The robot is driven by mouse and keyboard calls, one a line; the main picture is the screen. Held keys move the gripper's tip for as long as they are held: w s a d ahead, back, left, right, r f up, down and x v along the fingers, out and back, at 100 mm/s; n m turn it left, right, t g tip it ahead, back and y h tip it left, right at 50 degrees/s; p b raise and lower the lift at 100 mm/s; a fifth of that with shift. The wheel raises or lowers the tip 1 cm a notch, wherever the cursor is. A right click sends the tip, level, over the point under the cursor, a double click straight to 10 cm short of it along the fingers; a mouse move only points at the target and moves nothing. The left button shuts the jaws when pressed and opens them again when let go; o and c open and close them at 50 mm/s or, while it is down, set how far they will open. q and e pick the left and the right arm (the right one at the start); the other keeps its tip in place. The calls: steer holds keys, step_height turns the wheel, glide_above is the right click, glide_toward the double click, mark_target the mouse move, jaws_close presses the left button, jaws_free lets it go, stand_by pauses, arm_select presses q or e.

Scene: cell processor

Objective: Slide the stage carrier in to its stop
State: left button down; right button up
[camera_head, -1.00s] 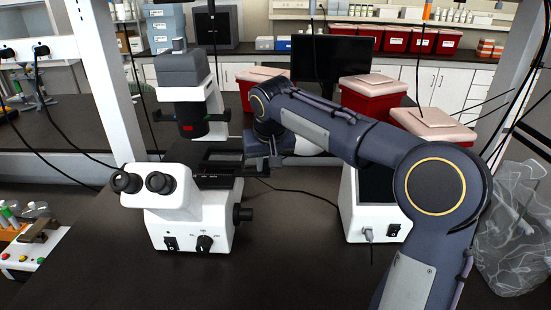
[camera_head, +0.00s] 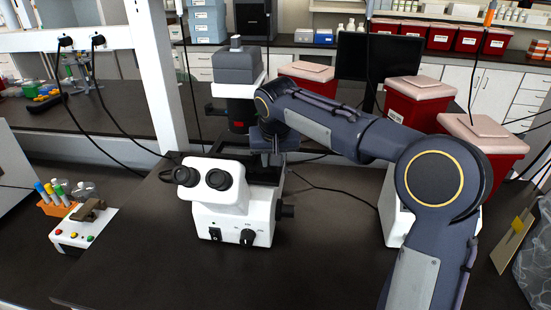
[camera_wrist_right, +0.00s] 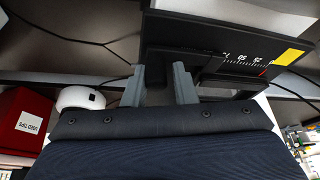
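The white and grey microscope (camera_head: 235,200) stands on the dark bench in the head view. Its black stage shows behind the eyepieces, mostly hidden by them and by my right gripper (camera_head: 268,158), which is at the stage's right side. In the right wrist view, the black stage carrier (camera_wrist_right: 215,31) has a white number scale, a red pointer and a yellow label. The grey fingers of my right gripper (camera_wrist_right: 159,85) are apart, with a dark part between their tips. I cannot see clear contact with it. My left gripper is not in view.
Red bins with pale lids (camera_head: 482,137) stand behind and right of my arm. A small white control box (camera_head: 84,229) with coloured buttons is at the left. A black cable (camera_head: 335,190) lies right of the microscope. The bench front is clear.

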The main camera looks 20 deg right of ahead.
steer(key=o, duration=0.3)
steer(key=shift+w+a, duration=0.1)
steer(key=shift+a, duration=0.1)
steer(key=shift+d, duration=0.15)
steer(key=v, duration=0.7)
steer(key=shift+s+r, duration=0.25)
steer(key=shift+r, duration=0.1)
steer(key=s+d+f+n+y, duration=0.1)
steer(key=s+f, duration=0.2)
steer(key=s, duration=0.6)
steer(key=s+f+n+y, duration=0.1)
steer(key=s+f+y, duration=0.15)
steer(key=s, duration=0.65)
steer(key=s+a+f+t+y, duration=0.1)
steer(key=s+a+f, duration=0.3)
steer(key=s+f, duration=0.6)
steer(key=s, duration=0.2)
steer(key=shift+s+a+f+m, duration=0.2)
steer(key=shift+s+f+m, duration=0.1)
steer(key=shift+f, duration=0.05)
